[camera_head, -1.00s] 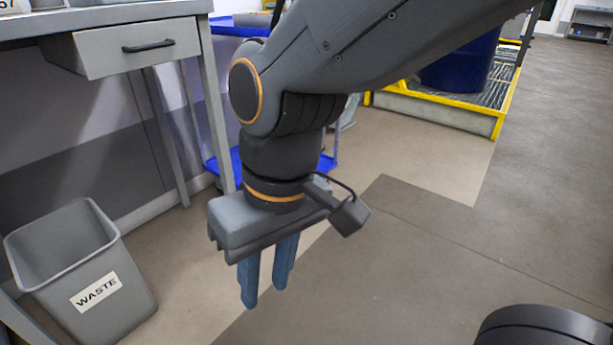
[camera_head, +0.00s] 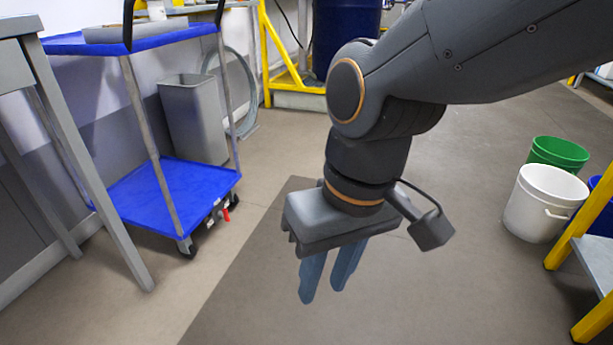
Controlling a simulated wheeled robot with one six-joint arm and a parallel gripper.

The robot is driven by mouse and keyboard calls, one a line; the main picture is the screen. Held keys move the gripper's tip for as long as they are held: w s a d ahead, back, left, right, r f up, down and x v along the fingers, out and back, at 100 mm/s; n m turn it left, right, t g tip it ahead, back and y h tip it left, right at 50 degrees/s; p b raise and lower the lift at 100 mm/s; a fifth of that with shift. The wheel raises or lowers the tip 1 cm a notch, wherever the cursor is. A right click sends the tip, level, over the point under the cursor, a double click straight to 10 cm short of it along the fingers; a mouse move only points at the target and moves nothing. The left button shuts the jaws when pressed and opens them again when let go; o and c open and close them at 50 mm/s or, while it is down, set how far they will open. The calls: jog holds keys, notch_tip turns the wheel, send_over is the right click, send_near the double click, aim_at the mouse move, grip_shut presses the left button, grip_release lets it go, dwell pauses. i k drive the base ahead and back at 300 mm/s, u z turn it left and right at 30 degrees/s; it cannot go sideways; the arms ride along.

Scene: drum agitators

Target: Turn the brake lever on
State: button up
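A blue two-shelf cart (camera_head: 180,190) stands at left on small casters. Small red parts (camera_head: 227,214) show beside a caster under the right end of its lower shelf; they look like a brake lever, but are too small to tell its position. My gripper (camera_head: 322,293) points down over the open floor, right of the cart and well apart from it. Its two blue fingers are apart with nothing between them.
A grey bin (camera_head: 193,118) and a coiled hose (camera_head: 245,95) stand behind the cart. A grey table (camera_head: 75,140) is at far left. White (camera_head: 540,205) and green (camera_head: 560,152) buckets and a yellow-framed stand (camera_head: 592,225) are at right. The middle floor is clear.

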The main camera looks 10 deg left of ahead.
aim_at(225, 213)
jog(key=z, duration=0.45)
jog(key=i, duration=0.85)
jog(key=u, duration=2.35)
jog(key=i, duration=0.5)
jog(key=u, duration=0.05)
